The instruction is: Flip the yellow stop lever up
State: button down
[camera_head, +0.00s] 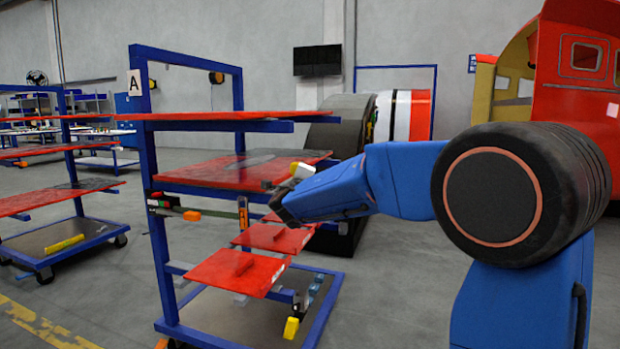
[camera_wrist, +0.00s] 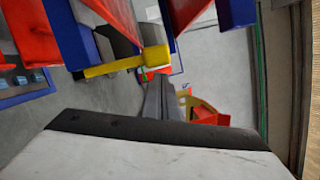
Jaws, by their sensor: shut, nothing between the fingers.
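A yellow lever with a blocky end (camera_head: 291,328) hangs at the low front corner of the near blue trolley, its block pointing down. A yellow bar with a block at one end (camera_wrist: 113,67) also shows in the wrist view, just above and left of the dark fingers; I cannot tell for sure that it is the same lever. My gripper (camera_head: 280,205) is shut and empty beside the trolley's shelves, well above the low lever in the head view. In the wrist view the closed fingers (camera_wrist: 160,95) show narrow and dark, with no visible contact with the yellow bar.
The near trolley's blue frame (camera_head: 155,200) carries red shelves (camera_head: 237,270) close below my gripper. An orange-handled clamp (camera_head: 192,215) sticks out from its post. Another trolley stands at the left. Grey floor (camera_head: 395,290) is free right of the near trolley.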

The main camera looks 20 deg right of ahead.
jog(key=shift+w+a+r, duration=0.15)
jog(key=shift+w+a, duration=0.05)
jog(key=shift+a, duration=0.05)
jog(key=shift+a+r, duration=0.1)
dwell(0.4)
